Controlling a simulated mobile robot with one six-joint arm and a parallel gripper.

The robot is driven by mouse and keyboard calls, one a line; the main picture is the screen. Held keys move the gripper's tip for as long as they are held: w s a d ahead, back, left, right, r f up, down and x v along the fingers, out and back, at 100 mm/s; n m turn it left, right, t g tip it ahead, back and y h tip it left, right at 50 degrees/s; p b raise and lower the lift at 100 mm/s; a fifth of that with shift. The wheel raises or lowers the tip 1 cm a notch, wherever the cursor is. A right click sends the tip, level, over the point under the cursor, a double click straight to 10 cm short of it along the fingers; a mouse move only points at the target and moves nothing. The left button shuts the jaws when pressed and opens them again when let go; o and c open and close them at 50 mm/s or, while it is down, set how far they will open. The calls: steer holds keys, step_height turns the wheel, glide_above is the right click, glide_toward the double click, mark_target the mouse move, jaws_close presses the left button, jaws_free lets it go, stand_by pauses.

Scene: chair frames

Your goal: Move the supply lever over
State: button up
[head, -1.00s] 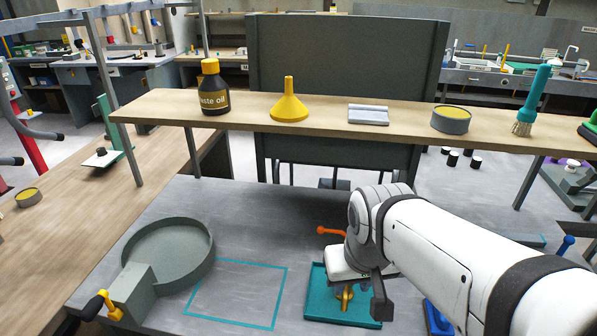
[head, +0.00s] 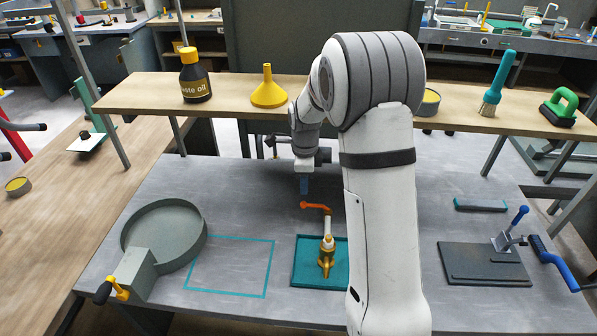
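An orange lever (head: 316,206) with a rounded end pointing left stands at the back of a brass valve with a white middle part (head: 327,258). The valve stands on a teal tray (head: 307,276) on the grey bench. I take the orange lever to be the supply lever, but no label shows. My gripper (head: 304,186) is above and slightly behind the lever's left end, and appears apart from it. A narrow blue-grey part points down below the gripper. I cannot tell whether it is a finger or something held. My arm covers the tray's right edge.
A round grey pan (head: 164,238) with a yellow-and-black handle is at left, beside an empty teal outline (head: 230,267). A dark board (head: 484,278) with a blue-handled lever (head: 516,221) is at right. A wooden shelf (head: 230,95) with bottle and funnel crosses behind.

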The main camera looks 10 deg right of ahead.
mark_target(315, 206)
steer(key=shift+w+f+m, duration=0.25)
steer(key=shift+f+m, duration=0.15)
step_height(315, 206, down, 8)
steer(key=b, duration=0.5)
steer(key=shift+w+r, duration=0.1)
steer(key=shift+r, duration=0.15)
steer(key=c, duration=0.5)
